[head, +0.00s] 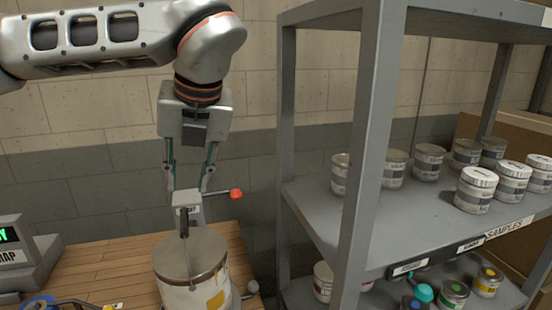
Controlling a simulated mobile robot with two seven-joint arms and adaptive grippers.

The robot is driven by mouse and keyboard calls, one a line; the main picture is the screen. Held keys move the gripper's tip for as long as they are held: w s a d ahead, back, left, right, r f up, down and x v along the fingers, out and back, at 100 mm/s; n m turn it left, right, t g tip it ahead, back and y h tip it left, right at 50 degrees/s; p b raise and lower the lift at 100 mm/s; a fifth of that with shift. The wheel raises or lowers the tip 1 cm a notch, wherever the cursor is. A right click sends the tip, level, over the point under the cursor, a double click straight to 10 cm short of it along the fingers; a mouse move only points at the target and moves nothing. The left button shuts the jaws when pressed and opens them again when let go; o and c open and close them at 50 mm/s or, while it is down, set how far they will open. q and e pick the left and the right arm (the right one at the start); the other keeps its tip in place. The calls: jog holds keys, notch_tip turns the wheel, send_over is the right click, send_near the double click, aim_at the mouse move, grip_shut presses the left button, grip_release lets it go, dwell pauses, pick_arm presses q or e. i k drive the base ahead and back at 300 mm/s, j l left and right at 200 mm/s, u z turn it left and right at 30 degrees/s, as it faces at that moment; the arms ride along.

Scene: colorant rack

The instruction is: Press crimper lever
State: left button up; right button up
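The crimper (188,203) has a pale box-shaped head above a large lidded can (192,275) on the wooden table. Its lever (219,193) sticks out to the right, roughly level, and ends in a red ball knob (236,193). A dark upright handle is at the front of the head. My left gripper (189,180) points down just above the crimper head. Its two thin fingers are spread apart with nothing visible between them, left of the red knob. The crimper head hides part of the fingertips, so contact cannot be told. My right gripper is not in view.
A grey metal shelf (362,150) stands close on the right, with several labelled cans on its upper level and paint cans below. A grey device with a green display (10,236) sits at the left. Bare wooden tabletop (100,270) lies between the device and the can.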

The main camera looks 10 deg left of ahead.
aim_at(236, 194)
jog(key=k+l, duration=0.15)
jog(key=l, duration=0.15)
jog(key=k+l, duration=0.15)
jog(key=l, duration=0.2)
jog(key=k+l, duration=0.1)
jog(key=l, duration=0.2)
jog(key=k+l, duration=0.15)
jog(key=l, duration=0.15)
